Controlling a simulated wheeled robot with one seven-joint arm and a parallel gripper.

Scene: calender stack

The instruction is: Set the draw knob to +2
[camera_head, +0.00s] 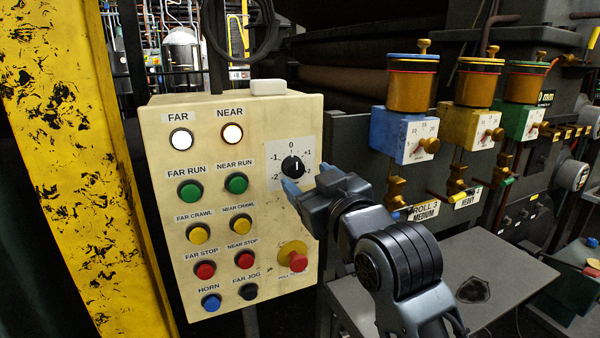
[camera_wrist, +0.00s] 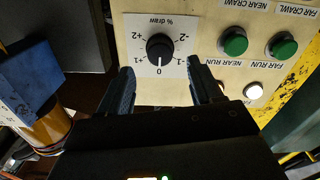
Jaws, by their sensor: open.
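The draw knob (camera_head: 293,167) is a round black knob on a white scale plate, at the right of the cream control panel. Its white pointer line points about at 0. In the wrist view the knob (camera_wrist: 159,47) appears upside down, with its pointer toward 0 and the +2 mark (camera_wrist: 137,35) at upper left. My gripper (camera_head: 307,178) is open and empty, close to the knob at its lower right in the head view. In the wrist view its two fingers (camera_wrist: 160,82) sit apart, either side of the knob's line and below it. Contact with the knob does not show.
Green (camera_head: 190,190), yellow and red buttons fill the panel's left. A red stop button (camera_head: 297,261) sticks out below the knob. A yellow scratched post (camera_head: 75,170) stands left. Lubricator cups (camera_head: 412,85) and a grey table (camera_head: 480,275) are at right.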

